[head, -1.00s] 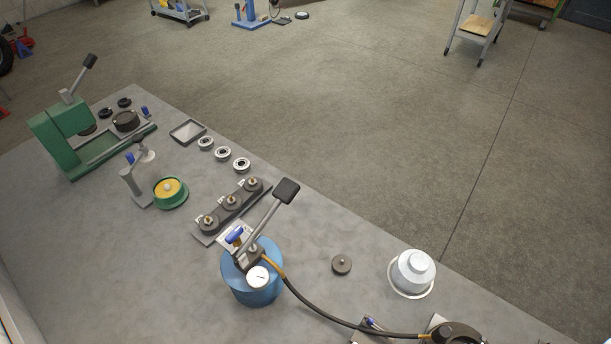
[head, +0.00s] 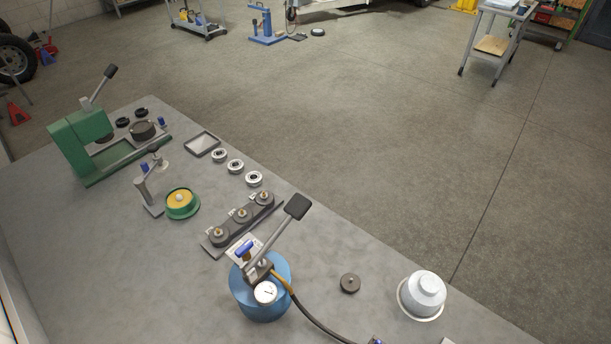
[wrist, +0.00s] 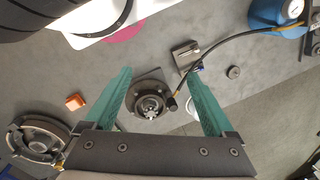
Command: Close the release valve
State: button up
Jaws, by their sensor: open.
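The blue hand pump (head: 262,303) stands on the grey bench in the head view, with a white gauge (head: 265,293) and a long black-ended lever (head: 281,232). A small blue T-handle (head: 244,249), which looks like the release valve, sits at the pump's top beside the lever's base. How far it is turned cannot be told. My gripper (wrist: 157,72) shows only in the wrist view. Its two green fingers are spread, with nothing held between them. The pump (wrist: 278,16) is at the top right of that view, well away from the fingers and partly cut off.
A hose (wrist: 235,38) runs from the pump to a round dark device (wrist: 150,104) seen between my fingers. A small dark disc (head: 350,284) and a silver domed part (head: 424,292) lie right of the pump. A parts rack (head: 240,222) and green press (head: 82,146) stand farther left.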

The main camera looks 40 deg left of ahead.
jog(key=shift+n, duration=0.6)
jog(key=w+r, duration=0.1)
jog(key=w+a+r, duration=0.1)
jog(key=w, duration=0.1)
jog(key=w+a+r, duration=0.1)
jog(key=shift+w+a+r, duration=0.2)
jog(key=shift+a+r, duration=0.05)
jog(key=c, duration=0.4)
jog(key=shift+n+g+h, duration=0.3)
jog(key=shift+n+h, duration=0.1)
jog(key=shift+n, duration=0.2)
jog(key=w+a+r, duration=0.1)
jog(key=a, duration=0.1)
jog(key=w+a+r, duration=0.1)
jog(key=w+a, duration=0.1)
jog(key=w+a+r, duration=0.1)
jog(key=w, duration=0.1)
jog(key=shift+w+a+r, duration=0.15)
jog(key=shift+a+r, duration=0.1)
jog(key=shift+a, duration=0.15)
jog(key=shift+c, duration=0.8)
jog(key=r+n+h, duration=0.1)
jog(key=n, duration=0.2)
send_over(243, 246)
jog(key=shift+t, duration=0.4)
notch_tip(243, 246, down, 16)
jog(key=shift+r, duration=0.25)
jog(key=shift+c, duration=0.3)
grip_shut()
